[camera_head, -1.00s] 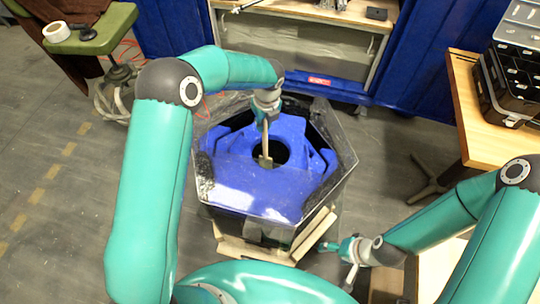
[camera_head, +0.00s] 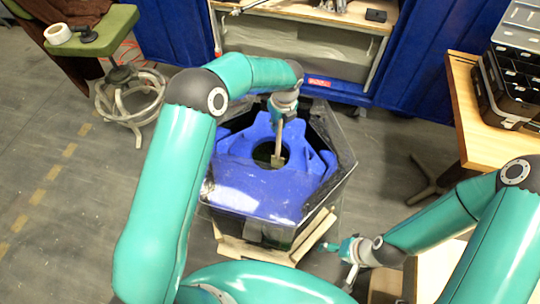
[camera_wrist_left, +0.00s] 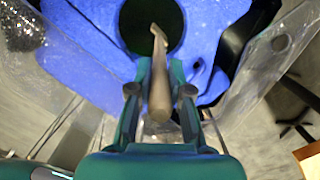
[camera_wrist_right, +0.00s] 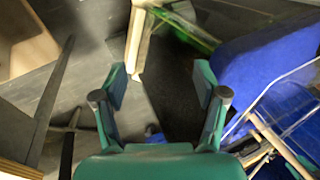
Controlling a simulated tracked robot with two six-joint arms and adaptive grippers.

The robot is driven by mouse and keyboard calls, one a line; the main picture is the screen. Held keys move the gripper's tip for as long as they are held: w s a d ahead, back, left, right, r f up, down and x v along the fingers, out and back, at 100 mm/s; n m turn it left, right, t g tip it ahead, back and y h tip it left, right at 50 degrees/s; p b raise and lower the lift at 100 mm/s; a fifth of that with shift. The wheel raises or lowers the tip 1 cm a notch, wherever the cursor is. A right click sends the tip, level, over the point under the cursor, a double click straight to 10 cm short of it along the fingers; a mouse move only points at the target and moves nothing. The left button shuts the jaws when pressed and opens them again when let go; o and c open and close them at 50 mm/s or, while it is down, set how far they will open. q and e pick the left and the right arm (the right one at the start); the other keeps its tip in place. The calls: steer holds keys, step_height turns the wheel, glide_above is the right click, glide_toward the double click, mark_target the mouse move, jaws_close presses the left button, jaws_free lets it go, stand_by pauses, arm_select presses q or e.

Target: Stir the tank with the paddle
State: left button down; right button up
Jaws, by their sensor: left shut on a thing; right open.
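The tank (camera_head: 346,178) is a clear-walled hexagonal vessel with a blue insert (camera_head: 250,190) that has a dark round opening (camera_head: 264,149). My left gripper (camera_head: 283,112) is shut on the pale paddle (camera_head: 279,143) above the tank. The paddle points down, its lower end at the right part of the opening in the head view; I cannot tell how deep it reaches. The left wrist view shows the paddle (camera_wrist_left: 159,88) between the fingers of my left gripper (camera_wrist_left: 159,95). My right gripper (camera_head: 340,264) is open and empty, low beside the tank; its fingers show in the right wrist view (camera_wrist_right: 160,90).
The tank stands on a wooden frame (camera_head: 252,251). A wooden table (camera_head: 487,140) with black cases (camera_head: 503,92) is at the right. A green stool (camera_head: 108,36) holding a tape roll (camera_head: 57,33) is at the back left. A workbench (camera_head: 300,12) stands behind. Grey floor is clear at the left.

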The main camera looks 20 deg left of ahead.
arm_select(q)
steer(key=shift+r, duration=0.1)
step_height(320, 180, up, 6)
steer(key=p, duration=0.4)
steer(key=shift+r, duration=0.45)
step_height(320, 180, up, 17)
steer(key=shift+f, duration=0.2)
stand_by(0.7)
